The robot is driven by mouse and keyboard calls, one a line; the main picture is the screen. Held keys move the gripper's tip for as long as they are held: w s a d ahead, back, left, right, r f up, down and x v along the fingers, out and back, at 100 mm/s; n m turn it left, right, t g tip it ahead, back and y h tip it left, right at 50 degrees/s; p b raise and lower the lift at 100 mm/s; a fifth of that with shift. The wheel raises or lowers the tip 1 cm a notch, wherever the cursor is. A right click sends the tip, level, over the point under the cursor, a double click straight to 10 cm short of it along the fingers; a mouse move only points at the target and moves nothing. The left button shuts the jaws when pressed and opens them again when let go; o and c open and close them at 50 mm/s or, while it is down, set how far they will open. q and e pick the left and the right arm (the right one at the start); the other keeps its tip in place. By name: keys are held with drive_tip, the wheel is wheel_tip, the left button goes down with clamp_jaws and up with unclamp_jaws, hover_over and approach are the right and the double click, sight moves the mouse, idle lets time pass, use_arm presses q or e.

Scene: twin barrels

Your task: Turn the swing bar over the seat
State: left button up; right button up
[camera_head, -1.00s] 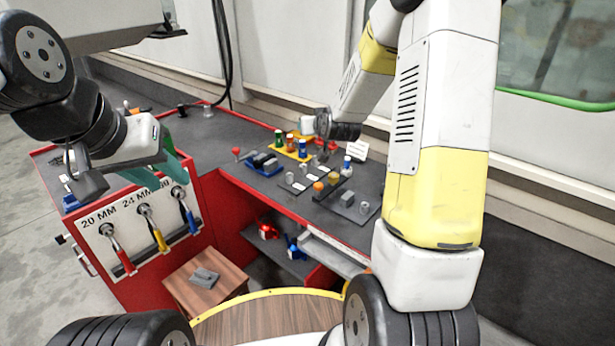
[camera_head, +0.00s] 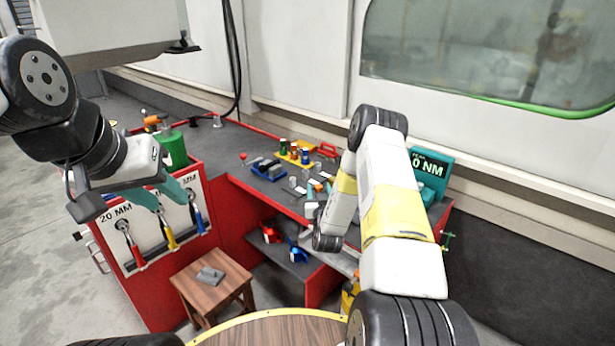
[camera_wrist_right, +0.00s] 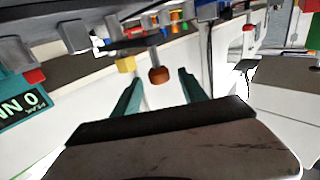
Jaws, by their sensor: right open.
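I cannot pick out the swing bar or its seat for certain. The fingers are apart and nothing is held; no contact with the knob shows. In the head view, my right arm bends down over the right part of the bench, and its forearm hides some of the fixtures there. My left gripper (camera_head: 168,203) is in front of the tool panel at the left, its teal fingers apart and empty.
The red-edged bench (camera_head: 233,142) carries a blue tray (camera_head: 268,171), a yellow rack (camera_head: 294,158) and a teal display (camera_head: 430,170) at the right. A wooden stool (camera_head: 222,278) with a grey piece stands in front. A yellow block (camera_wrist_right: 125,64) is near the knob.

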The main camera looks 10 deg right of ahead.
drive_tip(key=shift+w+d, duration=0.15)
drive_tip(key=shift+w, duration=1.15)
drive_tip(key=shift+w+d, duration=0.15)
drive_tip(key=shift+w, duration=1.15)
clamp_jaws()
